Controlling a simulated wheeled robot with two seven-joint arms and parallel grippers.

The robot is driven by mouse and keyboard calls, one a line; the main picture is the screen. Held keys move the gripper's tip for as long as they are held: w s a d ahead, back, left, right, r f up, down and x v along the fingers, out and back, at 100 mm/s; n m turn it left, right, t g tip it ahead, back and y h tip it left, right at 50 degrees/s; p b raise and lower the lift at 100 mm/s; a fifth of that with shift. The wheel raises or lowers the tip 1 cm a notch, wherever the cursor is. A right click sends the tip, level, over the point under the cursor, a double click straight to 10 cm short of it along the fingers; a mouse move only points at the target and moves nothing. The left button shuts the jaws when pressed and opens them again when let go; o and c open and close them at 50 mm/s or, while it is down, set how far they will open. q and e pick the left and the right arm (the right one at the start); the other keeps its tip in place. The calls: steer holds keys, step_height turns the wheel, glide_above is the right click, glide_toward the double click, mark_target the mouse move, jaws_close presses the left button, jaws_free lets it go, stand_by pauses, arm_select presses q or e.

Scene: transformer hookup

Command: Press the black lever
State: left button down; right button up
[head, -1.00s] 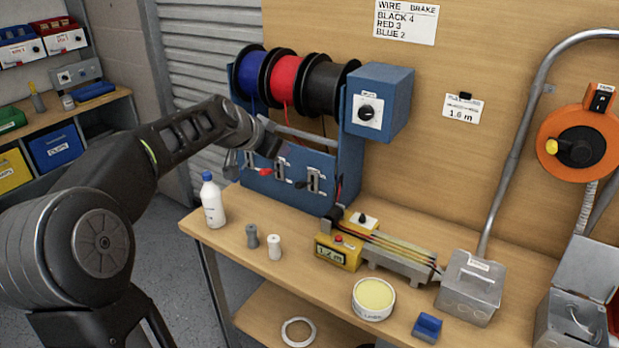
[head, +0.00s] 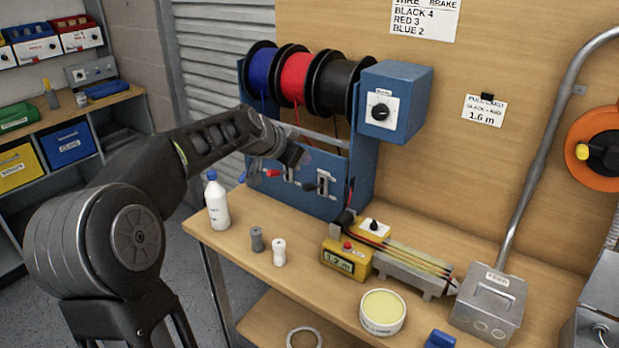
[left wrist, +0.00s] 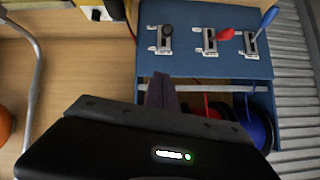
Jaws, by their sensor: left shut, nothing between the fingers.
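The blue reel stand (head: 325,200) has a lever panel with black, red and blue levers. The black lever (head: 310,187) is the rightmost in the head view; it also shows in the left wrist view (left wrist: 167,32) with a round black knob. The red lever (head: 272,172) is beside it, and in the left wrist view (left wrist: 226,34) it lies between the black and blue (left wrist: 268,17) levers. My left gripper (head: 300,157) is shut and empty, in front of the stand near the black lever. In the left wrist view its fingertips (left wrist: 160,80) are apart from the lever knob. My right gripper is out of view.
Blue, red and black wire spools (head: 338,85) sit above the panel, with a blue switch box (head: 396,100) to their right. A white bottle (head: 216,202), small grey and white pieces, a yellow meter (head: 345,260) and a grey box (head: 488,305) stand on the bench.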

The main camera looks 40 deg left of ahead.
arm_select(q)
steer(key=p, duration=0.1)
glide_above(309, 185)
steer(key=w, duration=0.1)
step_height(309, 185, down, 5)
steer(key=shift+s+f, duration=0.25)
steer(key=shift+f, duration=0.75)
steer(key=shift+s+f, duration=0.2)
steer(key=shift+f, duration=0.75)
